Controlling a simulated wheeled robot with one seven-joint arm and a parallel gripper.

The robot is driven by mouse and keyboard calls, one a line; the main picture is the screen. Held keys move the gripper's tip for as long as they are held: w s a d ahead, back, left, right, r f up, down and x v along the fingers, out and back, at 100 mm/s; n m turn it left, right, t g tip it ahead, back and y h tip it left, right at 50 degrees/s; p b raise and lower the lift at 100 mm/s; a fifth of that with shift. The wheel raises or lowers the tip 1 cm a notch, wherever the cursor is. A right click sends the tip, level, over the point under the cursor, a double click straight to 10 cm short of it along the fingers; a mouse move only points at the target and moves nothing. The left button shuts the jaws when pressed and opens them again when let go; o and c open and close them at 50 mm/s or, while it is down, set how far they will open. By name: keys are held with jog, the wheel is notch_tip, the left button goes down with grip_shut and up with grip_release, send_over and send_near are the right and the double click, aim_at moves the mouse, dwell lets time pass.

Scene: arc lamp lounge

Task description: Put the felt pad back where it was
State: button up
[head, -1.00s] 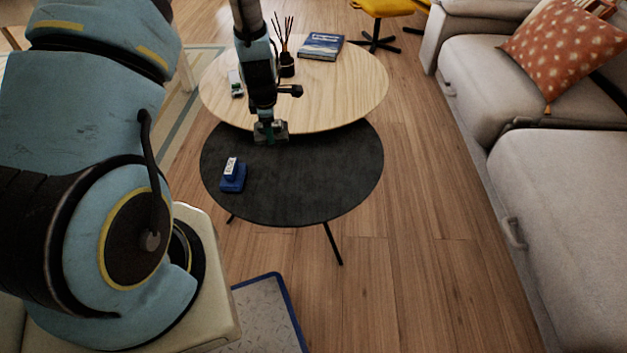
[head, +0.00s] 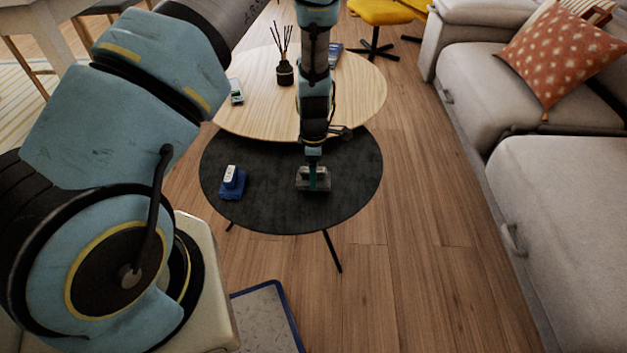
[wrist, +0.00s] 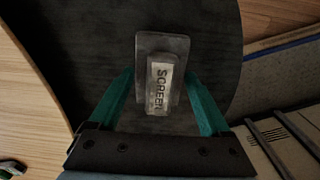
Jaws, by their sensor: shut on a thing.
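My gripper (head: 313,184) is over the right-middle of the dark round table (head: 265,205), pointing down. Its green fingers, also in the wrist view (wrist: 160,78), are shut on a flat grey pad (wrist: 152,42) by its pale raised block, which bears lettering starting "SCREE". I take this for the felt pad; in the head view the grey pad (head: 302,185) shows around the fingertips. Whether it touches the table or hangs just above cannot be told. A similar blue pad (head: 235,190) with a white block (head: 229,174) on top lies at the table's left.
The pale wooden round table (head: 360,95) stands behind, bearing a reed diffuser (head: 285,74), a blue book (head: 335,50) and a small green-and-white item (head: 236,92). A grey sofa (head: 560,200) is at right. The dark table's front and right are clear.

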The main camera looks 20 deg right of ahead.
notch_tip(320, 180, down, 3)
jog(key=shift+r, duration=0.15)
jog(key=shift+f, duration=0.25)
jog(key=shift+c, duration=0.6)
jog(key=o, duration=1.1)
notch_tip(320, 180, up, 12)
jog(key=shift+a+r+p, duration=0.1)
jog(key=shift+p, duration=0.35)
jog(key=s+a+r+m, duration=0.1)
jog(key=a+r+m, duration=0.3)
jog(key=a+r, duration=0.3)
jog(key=s+a+r+m+t, duration=0.1)
jog(key=a+r+m, duration=0.4)
jog(key=a, duration=0.8)
jog(key=s+a+r+m, duration=0.2)
jog(key=a+r+m, duration=0.3)
jog(key=a+r, duration=0.4)
jog(key=shift+a+r+t, duration=0.3)
jog(key=shift+a+r, duration=0.1)
jog(key=shift+a, duration=0.2)
